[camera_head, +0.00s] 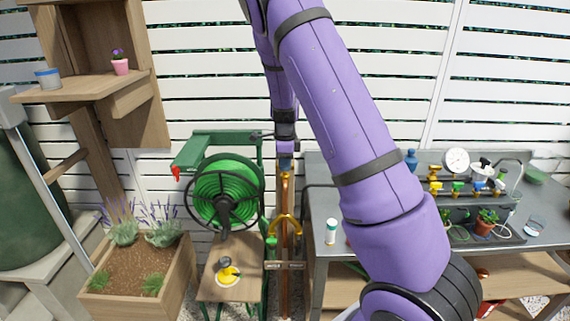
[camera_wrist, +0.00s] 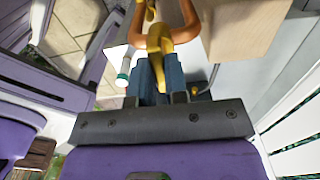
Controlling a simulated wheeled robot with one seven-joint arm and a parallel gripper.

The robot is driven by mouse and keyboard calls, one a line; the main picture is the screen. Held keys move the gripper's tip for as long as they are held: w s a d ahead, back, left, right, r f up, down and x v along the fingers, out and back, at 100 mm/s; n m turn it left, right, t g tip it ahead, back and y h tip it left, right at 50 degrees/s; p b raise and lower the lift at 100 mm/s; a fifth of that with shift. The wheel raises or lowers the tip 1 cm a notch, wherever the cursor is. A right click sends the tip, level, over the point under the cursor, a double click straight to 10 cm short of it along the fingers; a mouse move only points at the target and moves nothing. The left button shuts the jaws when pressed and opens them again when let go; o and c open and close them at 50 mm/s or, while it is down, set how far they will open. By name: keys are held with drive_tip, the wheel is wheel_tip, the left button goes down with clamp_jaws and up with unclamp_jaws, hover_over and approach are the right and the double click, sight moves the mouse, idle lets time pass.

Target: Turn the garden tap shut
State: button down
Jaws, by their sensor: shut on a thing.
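The garden tap is a brass fitting (camera_wrist: 160,38) on a copper-coloured pipe, seen close up in the wrist view. My gripper (camera_wrist: 160,78) has its blue fingers closed on either side of the tap's brass handle, gripping it.
A green hose reel (camera_head: 226,193) stands just left of the post. A grey metal table (camera_head: 320,236) with several fittings is to the right. A wooden planter (camera_head: 137,272) is at the lower left. A white bottle (camera_head: 331,231) stands near the table's left edge.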

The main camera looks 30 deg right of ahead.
drive_tip(key=c, duration=1.1)
unclamp_jaws()
drive_tip(key=shift+c, duration=0.2)
wheel_tip(320, 180, up, 11)
